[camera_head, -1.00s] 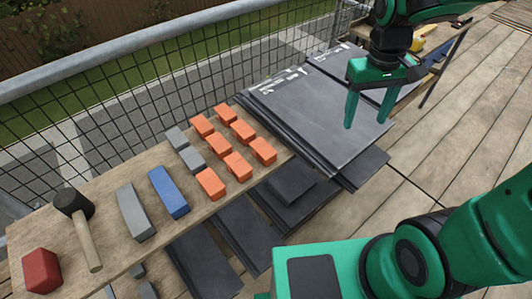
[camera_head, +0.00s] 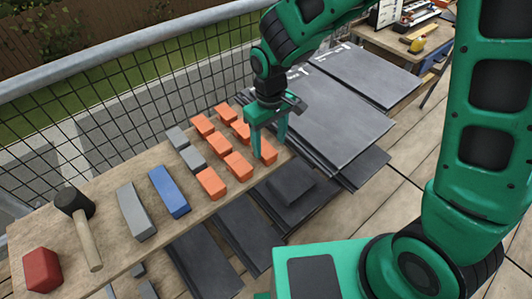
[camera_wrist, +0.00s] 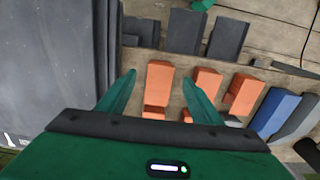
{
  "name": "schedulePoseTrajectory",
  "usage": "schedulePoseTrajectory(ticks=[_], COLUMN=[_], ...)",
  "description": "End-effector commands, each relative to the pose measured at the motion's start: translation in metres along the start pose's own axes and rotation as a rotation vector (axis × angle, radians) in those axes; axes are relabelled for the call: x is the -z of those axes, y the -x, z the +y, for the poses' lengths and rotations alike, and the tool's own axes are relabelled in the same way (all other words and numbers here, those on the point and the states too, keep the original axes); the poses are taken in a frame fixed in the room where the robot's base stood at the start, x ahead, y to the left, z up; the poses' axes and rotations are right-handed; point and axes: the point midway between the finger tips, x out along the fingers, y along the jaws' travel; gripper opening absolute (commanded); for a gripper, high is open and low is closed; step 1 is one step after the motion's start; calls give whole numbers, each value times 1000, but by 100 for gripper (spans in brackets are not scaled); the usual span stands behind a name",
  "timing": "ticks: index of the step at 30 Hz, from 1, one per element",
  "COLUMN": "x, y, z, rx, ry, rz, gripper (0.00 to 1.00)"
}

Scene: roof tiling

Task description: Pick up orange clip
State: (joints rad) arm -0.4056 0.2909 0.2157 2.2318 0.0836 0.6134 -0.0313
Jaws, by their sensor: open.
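Several orange clips stand in rows on the wooden bench, among them a front-row one (camera_head: 238,166) and a nearer one (camera_head: 211,184) in the head view. My gripper (camera_head: 269,149) is open and empty, pointing down over the right end of the rows. It partly hides the rightmost front clip (camera_head: 270,155). In the wrist view my gripper's fingertips (camera_wrist: 158,77) lie on either side of one orange clip (camera_wrist: 159,76). Another clip (camera_wrist: 207,82) sits just right of the right finger. Whether the fingers reach down beside the clip I cannot tell.
Grey blocks (camera_head: 192,159), a blue block (camera_head: 168,192), a mallet (camera_head: 87,240) and a red block (camera_head: 42,269) lie left on the bench (camera_head: 110,271). Dark slates (camera_head: 335,118) are stacked to the right. A mesh fence (camera_head: 120,135) runs behind.

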Motion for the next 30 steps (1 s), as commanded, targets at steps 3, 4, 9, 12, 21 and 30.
schedulePoseTrajectory(ticks=[3,4,9,12,21,30], x=[0,0,0,0,1,1], y=[-7,-10,-35,-46,-54,-53], z=[0,0,-1,0,0,0], rx=[0,0,0,0,-1,-1], ry=[0,0,0,0,-1,-1], rz=[-1,-2,-4,-3,0,0], gripper=[59,59,59,59,59,5])
